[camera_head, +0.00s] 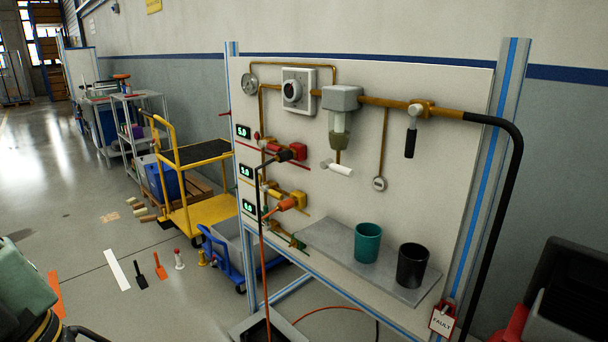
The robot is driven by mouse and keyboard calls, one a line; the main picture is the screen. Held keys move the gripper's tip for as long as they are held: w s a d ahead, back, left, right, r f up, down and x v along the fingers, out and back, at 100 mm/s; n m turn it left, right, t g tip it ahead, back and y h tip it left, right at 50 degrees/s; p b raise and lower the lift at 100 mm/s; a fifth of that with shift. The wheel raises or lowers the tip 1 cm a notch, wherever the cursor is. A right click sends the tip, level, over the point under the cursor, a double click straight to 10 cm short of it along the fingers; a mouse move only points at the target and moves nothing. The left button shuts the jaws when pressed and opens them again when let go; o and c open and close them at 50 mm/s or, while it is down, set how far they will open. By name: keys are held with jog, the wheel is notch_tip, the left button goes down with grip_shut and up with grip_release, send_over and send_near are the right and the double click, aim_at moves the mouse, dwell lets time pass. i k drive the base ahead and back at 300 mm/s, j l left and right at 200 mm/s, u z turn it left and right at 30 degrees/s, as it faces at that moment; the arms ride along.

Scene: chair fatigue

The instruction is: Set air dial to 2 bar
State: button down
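The likely air dial (293,91) is a round grey-white knob with a dark ring on a square white plate, high on the upright white panel (440,180). Its marks are too small to read, so I cannot tell its setting. A small round gauge (249,83) sits left of it; its needle is not readable. Three dark displays with light digits run down the panel's left edge; the top display (243,132) seems to read 5.0, and the lower ones are hard to read. My gripper is not in view, and nothing visibly touches the dial.
Copper pipes, valves and a grey-white filter unit (341,101) surround the dial. A grey shelf (325,243) holds a teal cup (368,243) and a black cup (412,266). A FAULT tag (442,320) hangs right. A yellow cart (205,215) and tools on the floor lie left.

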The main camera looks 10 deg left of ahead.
aim_at(291, 89)
jog(key=i+j, duration=0.9)
